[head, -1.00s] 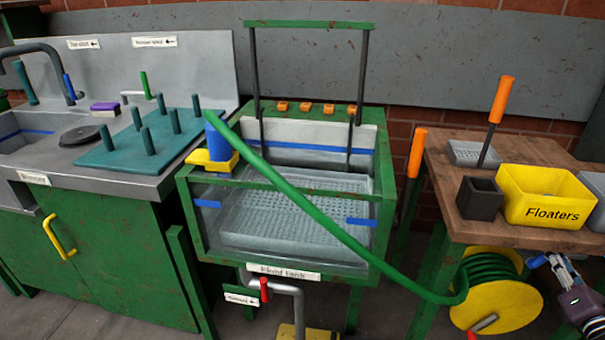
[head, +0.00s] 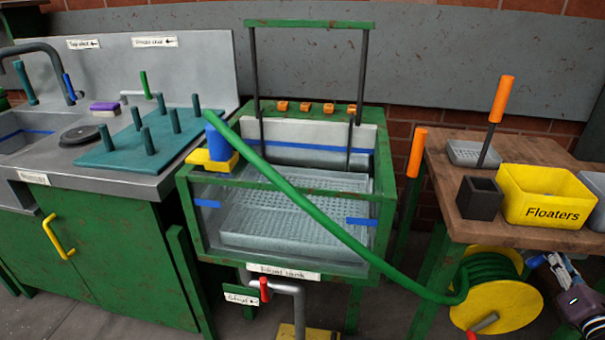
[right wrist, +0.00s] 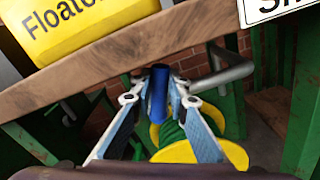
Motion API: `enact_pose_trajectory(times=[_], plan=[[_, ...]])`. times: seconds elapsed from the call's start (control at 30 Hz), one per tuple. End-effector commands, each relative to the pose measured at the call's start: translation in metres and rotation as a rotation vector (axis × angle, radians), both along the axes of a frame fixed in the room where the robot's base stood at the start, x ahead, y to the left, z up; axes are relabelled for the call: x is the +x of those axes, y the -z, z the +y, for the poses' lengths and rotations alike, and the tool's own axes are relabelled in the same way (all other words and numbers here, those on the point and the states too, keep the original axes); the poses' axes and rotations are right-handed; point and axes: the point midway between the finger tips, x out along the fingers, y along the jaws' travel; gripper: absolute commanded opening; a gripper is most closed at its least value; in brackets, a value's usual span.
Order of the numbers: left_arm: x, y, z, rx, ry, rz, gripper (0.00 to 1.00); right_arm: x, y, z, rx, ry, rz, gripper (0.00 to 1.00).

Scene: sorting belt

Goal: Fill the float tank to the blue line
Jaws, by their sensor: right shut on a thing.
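The float tank (head: 381,235) is a green-framed clear tank with a perforated tray inside. A blue line (head: 318,147) runs along its inner back wall, and short blue marks (head: 361,222) show on the front. I cannot tell the water level. A green hose (head: 330,225) runs from a blue nozzle (head: 217,138) in a yellow holder at the tank's left rim to a yellow reel (head: 515,305). My right gripper (head: 541,263) is under the table beside the reel, shut on a blue handle (right wrist: 157,92); its fingers partly hide the handle. My left gripper is out of view.
A grey pipe (right wrist: 232,72) passes close to my right fingers under the wooden tabletop (right wrist: 130,62). A yellow Floaters bin (head: 545,185) and a dark box (head: 479,198) stand on top. A drain pipe (head: 297,298) with a red handle (head: 264,289) hangs below the tank.

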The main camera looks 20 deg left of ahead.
Motion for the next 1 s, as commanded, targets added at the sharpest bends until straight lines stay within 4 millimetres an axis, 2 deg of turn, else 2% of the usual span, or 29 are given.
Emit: enact_pose_trajectory(times=[0.1,0.2,0.57,0.8,1.0], plan=[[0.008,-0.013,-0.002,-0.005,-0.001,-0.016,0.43,-0.001,0.002,0.007,-0.101,-0.004,-0.006,0.0],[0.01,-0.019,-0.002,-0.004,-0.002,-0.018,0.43,-0.001,0.0,0.011,-0.18,-0.004,-0.012,0.0],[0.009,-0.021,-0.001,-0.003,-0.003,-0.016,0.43,-0.001,-0.001,0.013,-0.229,-0.003,-0.015,0.0],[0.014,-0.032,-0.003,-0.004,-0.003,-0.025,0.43,-0.002,-0.002,0.025,-0.423,-0.005,-0.031,0.0],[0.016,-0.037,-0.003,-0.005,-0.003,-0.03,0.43,-0.003,-0.003,0.027,-0.459,-0.004,-0.034,0.0]])
